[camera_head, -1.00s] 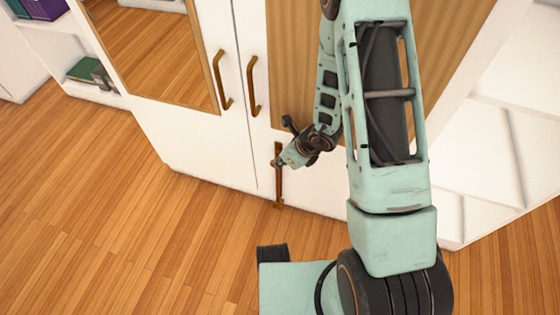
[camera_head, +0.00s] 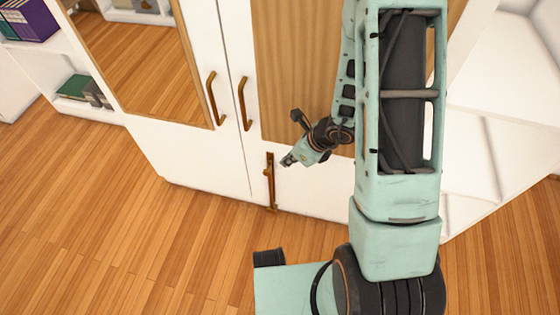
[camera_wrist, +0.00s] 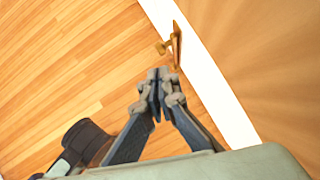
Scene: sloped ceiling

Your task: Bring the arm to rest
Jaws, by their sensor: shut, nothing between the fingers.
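My gripper (camera_head: 286,161) is at the end of my pale green arm, in front of the white wardrobe's lower right part. It is shut and empty. In the wrist view the two dark fingers of my gripper (camera_wrist: 160,78) meet at their tips. A brass handle (camera_head: 269,182) stands upright low on the wardrobe, just left of the fingertips in the head view. The same handle (camera_wrist: 175,45) shows just beyond the fingertips in the wrist view. A small gap seems to part the gripper from it.
The wardrobe (camera_head: 180,150) has a mirror (camera_head: 145,70) and two upper brass handles, left (camera_head: 213,100) and right (camera_head: 244,104). Shelves with books (camera_head: 78,88) stand at the left. White shelving (camera_head: 475,150) is at the right. The wooden floor (camera_head: 110,230) is clear at the left.

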